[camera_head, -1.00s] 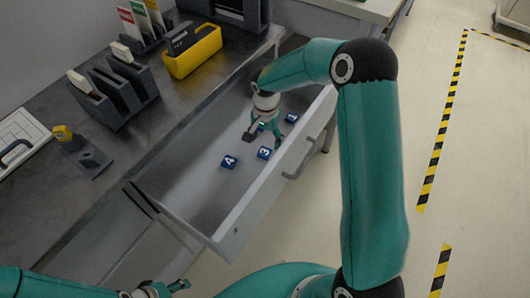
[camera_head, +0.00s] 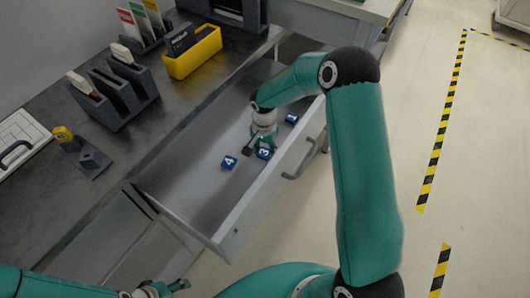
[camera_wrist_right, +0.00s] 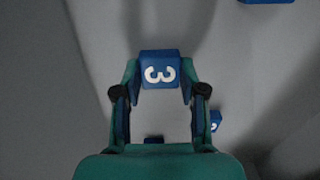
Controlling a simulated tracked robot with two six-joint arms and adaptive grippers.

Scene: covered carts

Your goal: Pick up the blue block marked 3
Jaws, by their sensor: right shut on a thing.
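The blue block marked 3 (camera_head: 264,154) is in the open grey drawer, at my right gripper (camera_head: 259,150). In the right wrist view the block (camera_wrist_right: 159,71) sits between the two fingertips (camera_wrist_right: 159,84), its white 3 facing the camera, and the gripper is shut on it. I cannot tell whether the block touches the drawer floor. My left gripper (camera_head: 172,290) is at the bottom edge of the head view, far from the block, and its opening is unclear.
Another blue block (camera_head: 229,162) lies left of the gripper, and one (camera_head: 291,118) lies farther back. The drawer (camera_head: 190,190) has raised walls and a handle (camera_head: 299,162). The worktop beside it carries a yellow bin (camera_head: 190,60), dark racks (camera_head: 122,92) and a small fixture (camera_head: 88,157).

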